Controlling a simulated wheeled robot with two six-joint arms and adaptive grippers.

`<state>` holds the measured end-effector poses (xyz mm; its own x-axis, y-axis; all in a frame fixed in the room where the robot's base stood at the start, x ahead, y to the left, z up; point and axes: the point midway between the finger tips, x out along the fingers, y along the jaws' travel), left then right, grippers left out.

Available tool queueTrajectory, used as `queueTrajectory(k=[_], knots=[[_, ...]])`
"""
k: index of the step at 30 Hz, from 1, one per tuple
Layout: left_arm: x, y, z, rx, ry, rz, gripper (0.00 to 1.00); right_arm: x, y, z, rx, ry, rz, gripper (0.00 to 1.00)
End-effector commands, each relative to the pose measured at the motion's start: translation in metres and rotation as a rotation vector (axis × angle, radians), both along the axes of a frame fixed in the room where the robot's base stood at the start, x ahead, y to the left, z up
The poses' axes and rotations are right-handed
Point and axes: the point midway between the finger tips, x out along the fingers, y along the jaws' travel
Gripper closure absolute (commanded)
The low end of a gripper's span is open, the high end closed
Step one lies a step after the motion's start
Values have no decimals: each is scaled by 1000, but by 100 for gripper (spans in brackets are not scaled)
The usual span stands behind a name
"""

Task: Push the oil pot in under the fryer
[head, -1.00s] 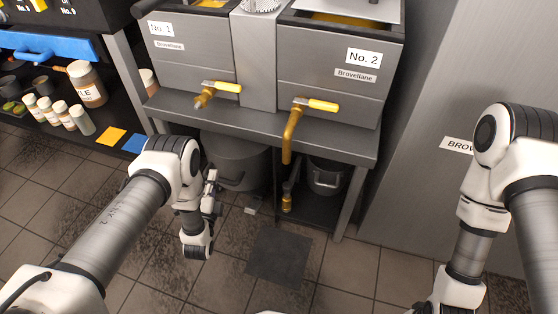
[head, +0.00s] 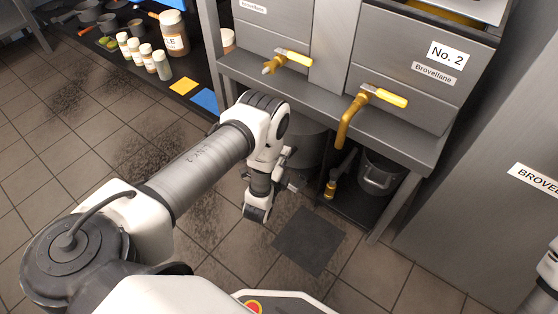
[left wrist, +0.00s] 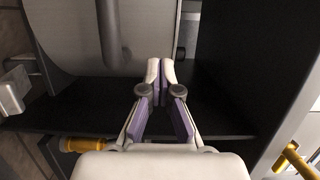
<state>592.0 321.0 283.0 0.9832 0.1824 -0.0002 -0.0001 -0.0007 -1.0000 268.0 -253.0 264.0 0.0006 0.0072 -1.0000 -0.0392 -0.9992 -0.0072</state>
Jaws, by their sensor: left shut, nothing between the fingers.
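The fryer (head: 345,62) stands against the back with two yellow-handled taps. A large grey pot (head: 310,150), apparently the oil pot, stands on the floor beneath its left side, partly hidden by my left arm and the fryer's front ledge. In the left wrist view the pot (left wrist: 68,45) fills the upper left, with a dark curved handle on its side. My left gripper (head: 295,182) is low in front of the pot. In the left wrist view the gripper (left wrist: 160,68) is shut and empty, its tips close to the pot; contact cannot be told. My right gripper is out of view.
A smaller metal pot (head: 381,174) stands on the low dark shelf under the right side. A brass drain valve (head: 330,188) sticks out between the pots. A dark mat (head: 309,240) lies on the tiles in front. A shelf with jars (head: 174,35) stands left.

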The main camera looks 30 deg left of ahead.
Motion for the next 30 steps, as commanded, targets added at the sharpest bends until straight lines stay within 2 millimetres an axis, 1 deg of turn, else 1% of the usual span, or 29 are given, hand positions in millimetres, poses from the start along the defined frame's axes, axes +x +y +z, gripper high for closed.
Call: queueTrajectory(k=[1,3,6,10,19,21,23,27,30], knots=[[11,2,-4,1,-5,1,100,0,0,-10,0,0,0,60],[24,5,-4,1,-4,1,100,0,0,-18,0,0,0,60],[38,7,-3,2,-4,1,100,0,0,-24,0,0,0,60],[47,9,-1,1,-1,0,100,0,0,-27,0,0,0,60],[49,9,0,1,0,0,100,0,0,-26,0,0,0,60],[51,9,0,1,-1,0,100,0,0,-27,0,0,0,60],[59,8,0,1,-4,0,100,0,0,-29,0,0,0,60],[85,6,-1,0,-6,0,100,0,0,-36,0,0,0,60],[97,5,-1,1,-4,0,100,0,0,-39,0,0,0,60]])
